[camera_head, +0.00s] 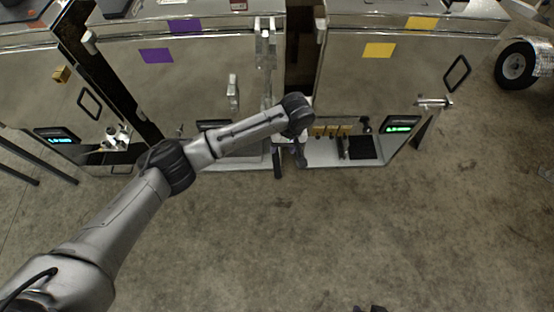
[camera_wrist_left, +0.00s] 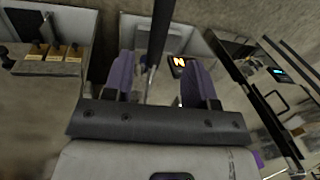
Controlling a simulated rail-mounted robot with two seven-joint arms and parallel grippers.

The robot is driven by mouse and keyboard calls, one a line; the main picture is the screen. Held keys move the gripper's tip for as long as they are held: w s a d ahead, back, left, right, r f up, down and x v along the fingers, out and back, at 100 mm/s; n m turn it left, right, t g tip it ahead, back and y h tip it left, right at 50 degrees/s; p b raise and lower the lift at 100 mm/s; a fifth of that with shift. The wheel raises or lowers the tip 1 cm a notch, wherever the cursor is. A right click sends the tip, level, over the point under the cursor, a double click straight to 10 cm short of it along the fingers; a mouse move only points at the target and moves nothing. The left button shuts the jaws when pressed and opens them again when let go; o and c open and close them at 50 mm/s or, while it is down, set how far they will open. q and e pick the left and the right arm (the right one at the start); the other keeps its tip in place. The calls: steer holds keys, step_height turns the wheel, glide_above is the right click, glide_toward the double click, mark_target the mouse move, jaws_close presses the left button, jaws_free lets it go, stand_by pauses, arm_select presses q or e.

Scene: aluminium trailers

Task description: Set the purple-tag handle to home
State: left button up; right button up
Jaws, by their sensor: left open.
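Two purple tags (camera_head: 156,55) mark the left-hand aluminium trailer (camera_head: 110,65) in the head view. My left gripper (camera_head: 290,152) hangs at the front near the gap between the two trailers, partly hidden by my wrist. In the left wrist view my left gripper (camera_wrist_left: 158,65) is open, with purple fingers apart. A dark upright bar (camera_wrist_left: 160,35) shows between the fingers; I cannot tell whether it is the handle or whether the fingers touch it. An orange-lit display (camera_wrist_left: 179,62) shows beside the right finger. Small dark tips at the head view's bottom edge (camera_head: 370,308) may be my right gripper.
A yellow-tagged trailer (camera_head: 400,70) stands at right, with a green-lit display (camera_head: 398,128) and an open tray with several yellow-labelled levers (camera_head: 330,130). Another lit display (camera_head: 58,137) is at far left. A wheel (camera_head: 516,66) stands at right. The floor in front is clear.

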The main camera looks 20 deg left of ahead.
mark_target(277, 160)
arm_select(q)
steer(key=f, duration=0.2)
steer(key=a+f+b, duration=0.1)
steer(key=f, duration=0.5)
steer(key=shift+s+a+f+b, duration=0.25)
steer(key=shift+s+b, duration=0.15)
jaws_close()
